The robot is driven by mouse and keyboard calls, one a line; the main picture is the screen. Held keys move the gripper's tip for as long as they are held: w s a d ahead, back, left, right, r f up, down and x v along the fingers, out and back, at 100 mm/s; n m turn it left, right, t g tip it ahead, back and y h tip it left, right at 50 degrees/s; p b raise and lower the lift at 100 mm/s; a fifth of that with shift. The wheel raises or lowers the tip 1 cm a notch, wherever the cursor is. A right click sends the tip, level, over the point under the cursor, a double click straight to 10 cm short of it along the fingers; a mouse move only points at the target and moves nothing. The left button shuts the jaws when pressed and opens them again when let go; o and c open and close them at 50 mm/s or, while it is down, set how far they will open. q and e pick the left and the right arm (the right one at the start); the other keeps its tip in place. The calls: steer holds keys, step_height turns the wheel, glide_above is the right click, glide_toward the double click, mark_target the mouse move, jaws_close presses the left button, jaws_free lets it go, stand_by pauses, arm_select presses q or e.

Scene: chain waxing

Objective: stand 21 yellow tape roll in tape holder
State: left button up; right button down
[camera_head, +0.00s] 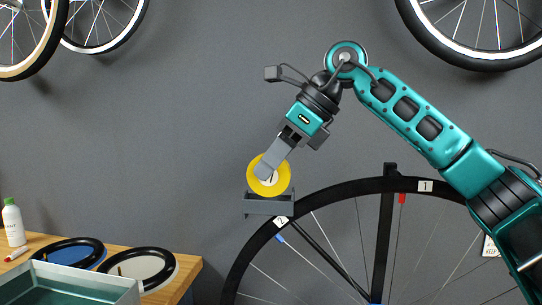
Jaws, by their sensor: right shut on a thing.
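The yellow tape roll (284,180) is upright, its round face with a pale centre towards me. My right gripper (265,170) comes down from the upper right and is shut on the roll; its fingers cover part of the roll's centre and its number. The dark grey tape holder (268,207) is on the wall right below the roll. The roll's lower edge is level with the holder's top, between its raised ends. I cannot tell whether it touches the holder. My left gripper is not in view.
A large black wheel rim (340,193) with tags 1 and 2 stands just below and right of the holder. A wooden bench (187,266) at lower left bears black rings, a white bottle (13,222) and a teal tray (75,287). Wheels hang above.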

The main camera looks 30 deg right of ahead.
steer(key=c, duration=1.4)
jaws_free()
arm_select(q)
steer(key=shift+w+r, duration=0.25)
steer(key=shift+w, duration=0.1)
arm_select(e)
steer(key=o, duration=0.6)
arm_select(q)
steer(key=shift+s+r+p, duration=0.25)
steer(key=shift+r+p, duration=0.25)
steer(key=shift+p, duration=0.2)
arm_select(e)
steer(key=v, duration=1.3)
steer(key=shift+f, duration=0.1)
